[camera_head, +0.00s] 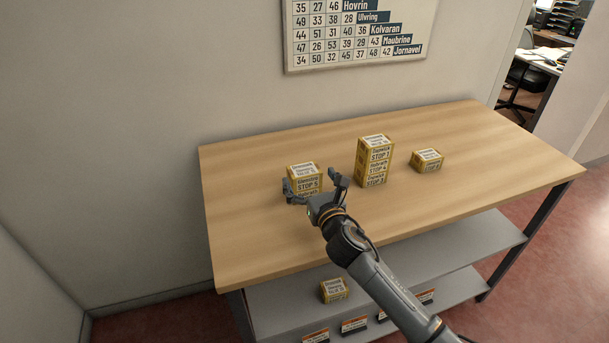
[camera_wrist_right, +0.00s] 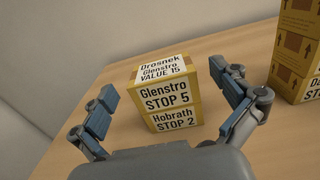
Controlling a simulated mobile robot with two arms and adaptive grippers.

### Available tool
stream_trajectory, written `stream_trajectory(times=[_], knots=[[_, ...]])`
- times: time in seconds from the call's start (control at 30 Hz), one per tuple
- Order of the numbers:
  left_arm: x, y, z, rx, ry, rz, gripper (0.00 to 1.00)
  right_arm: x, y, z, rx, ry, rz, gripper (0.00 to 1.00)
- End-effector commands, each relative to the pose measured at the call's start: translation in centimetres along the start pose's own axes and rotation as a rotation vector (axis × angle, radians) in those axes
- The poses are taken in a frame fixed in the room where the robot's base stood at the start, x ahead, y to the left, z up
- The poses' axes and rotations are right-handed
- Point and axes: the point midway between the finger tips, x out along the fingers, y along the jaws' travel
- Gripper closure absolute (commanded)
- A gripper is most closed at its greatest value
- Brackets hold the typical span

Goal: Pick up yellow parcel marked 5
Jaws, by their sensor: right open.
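The yellow parcel marked STOP 5 (camera_head: 304,180) sits on top of another yellow parcel on the left part of the table. In the right wrist view the STOP 5 parcel (camera_wrist_right: 165,87) shows its white labels, with the STOP 2 parcel (camera_wrist_right: 174,118) under it. My right gripper (camera_head: 315,187) is open and empty, just in front of this stack. In the right wrist view its fingers (camera_wrist_right: 172,92) stand apart to the left and right of the stack, on the near side. My left gripper is not in view.
A taller stack of yellow parcels (camera_head: 374,161) stands right of my gripper, and a single parcel (camera_head: 427,160) lies further right on the wooden table (camera_head: 480,150). Another parcel (camera_head: 334,290) is on the grey lower shelf (camera_head: 275,301). A number board (camera_head: 358,35) hangs on the wall.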

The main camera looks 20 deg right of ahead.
Motion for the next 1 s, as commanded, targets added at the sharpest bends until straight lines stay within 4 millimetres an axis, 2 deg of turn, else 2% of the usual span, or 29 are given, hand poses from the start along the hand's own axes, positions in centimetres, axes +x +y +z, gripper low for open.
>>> stream_trajectory(times=[0.1,0.2,0.53,0.8,0.83,1.0], knots=[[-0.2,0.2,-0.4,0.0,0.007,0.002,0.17,1.9,0.0,-0.1,0.003,-0.001,-0.002,0.0],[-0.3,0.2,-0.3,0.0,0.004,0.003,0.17,2.9,0.0,-0.1,0.0,0.0,-0.002,0.0],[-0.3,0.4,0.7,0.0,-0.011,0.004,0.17,3.4,0.0,-0.1,0.0,0.0,-0.001,0.02],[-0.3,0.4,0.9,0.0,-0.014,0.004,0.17,3.4,0.0,-0.2,0.0,0.0,-0.001,0.57],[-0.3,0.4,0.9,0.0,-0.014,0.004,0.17,3.4,0.0,-0.2,0.0,0.0,-0.001,0.62],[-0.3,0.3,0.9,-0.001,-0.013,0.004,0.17,3.4,0.0,-0.1,0.0,-0.001,0.0,0.62]])
